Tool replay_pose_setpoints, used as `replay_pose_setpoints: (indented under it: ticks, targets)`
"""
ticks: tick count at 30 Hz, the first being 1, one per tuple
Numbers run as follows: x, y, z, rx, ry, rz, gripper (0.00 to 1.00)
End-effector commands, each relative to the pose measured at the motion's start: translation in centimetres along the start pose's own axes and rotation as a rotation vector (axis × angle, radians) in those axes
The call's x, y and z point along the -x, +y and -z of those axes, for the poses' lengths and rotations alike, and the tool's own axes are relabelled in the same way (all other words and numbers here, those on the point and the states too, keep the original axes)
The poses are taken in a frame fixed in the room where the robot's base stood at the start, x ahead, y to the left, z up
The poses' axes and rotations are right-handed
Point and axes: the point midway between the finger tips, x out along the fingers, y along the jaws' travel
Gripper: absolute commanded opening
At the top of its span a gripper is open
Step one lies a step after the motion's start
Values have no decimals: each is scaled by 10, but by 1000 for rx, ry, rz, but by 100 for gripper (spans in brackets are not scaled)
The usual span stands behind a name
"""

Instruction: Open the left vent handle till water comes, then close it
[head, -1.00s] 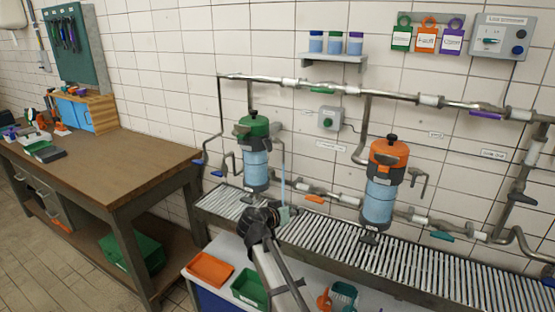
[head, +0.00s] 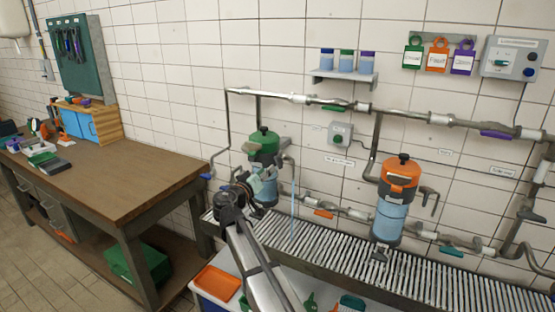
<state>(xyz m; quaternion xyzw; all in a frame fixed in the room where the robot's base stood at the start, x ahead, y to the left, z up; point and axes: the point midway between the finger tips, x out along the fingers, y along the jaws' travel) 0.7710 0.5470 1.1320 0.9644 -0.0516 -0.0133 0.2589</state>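The left filter unit has a green head (head: 264,146) with a dark knob on top, above a clear blue bowl (head: 266,192). A grey outlet pipe (head: 291,162) bends down at its right. A thin pale-blue water stream (head: 293,212) falls from this pipe toward the slatted grating (head: 330,255). My gripper (head: 262,182) is in front of the blue bowl, just below the green head, and partly hides both. I cannot pick out the left vent handle clearly there, nor tell whether my gripper touches it. The finger opening is too small and overlapped to read.
A matching orange-headed filter (head: 398,180) stands to the right with a grey bent pipe beside it. Pipes with coloured handles run along the tiled wall. A wooden workbench (head: 110,180) is at left.

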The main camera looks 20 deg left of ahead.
Motion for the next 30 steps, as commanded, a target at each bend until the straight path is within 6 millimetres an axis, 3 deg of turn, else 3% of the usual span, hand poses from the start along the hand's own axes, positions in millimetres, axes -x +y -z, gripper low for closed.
replay_pose_setpoints:
  ticks: [6, 12, 18, 28, 29, 30]
  targets:
    - [-46, 0, 3, 0, -3, -2, 36]
    - [-75, 0, 2, 0, -2, -1, 36]
    - [-90, 0, 0, -1, -1, 0, 36]
    - [-92, 0, -1, -1, -1, 0, 36]
    - [-92, 0, -1, -1, -1, 0, 29]
    - [-92, 0, -1, -1, -1, 0, 15]
